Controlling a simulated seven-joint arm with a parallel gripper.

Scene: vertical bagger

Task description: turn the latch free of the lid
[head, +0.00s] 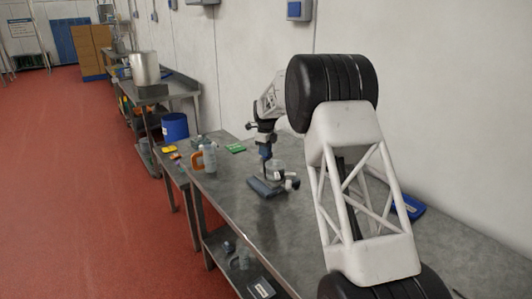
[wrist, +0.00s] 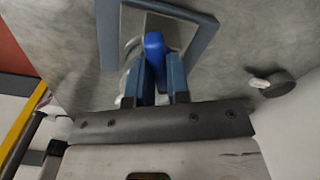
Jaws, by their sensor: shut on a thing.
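In the wrist view my gripper (wrist: 156,77) is shut on a blue latch (wrist: 154,46), with one finger on each side of it. The latch's rounded top shows between the fingers; its lower part is hidden. A pale metal part, perhaps the lid, shows beside and behind the latch, mostly covered by the fingers. A blue-grey frame (wrist: 204,40) surrounds the far side of it. In the head view my gripper (head: 265,151) points down at a small clear and pale fixture on the bench. The latch is too small to make out there.
A grey round part with a pale tip (wrist: 278,86) lies right of the fixture. On the grey bench (head: 225,190) an orange-handled bottle (head: 210,158) and a green item (head: 235,148) stand farther back. A blue bucket (head: 175,127) and a steel pot (head: 145,68) are beyond.

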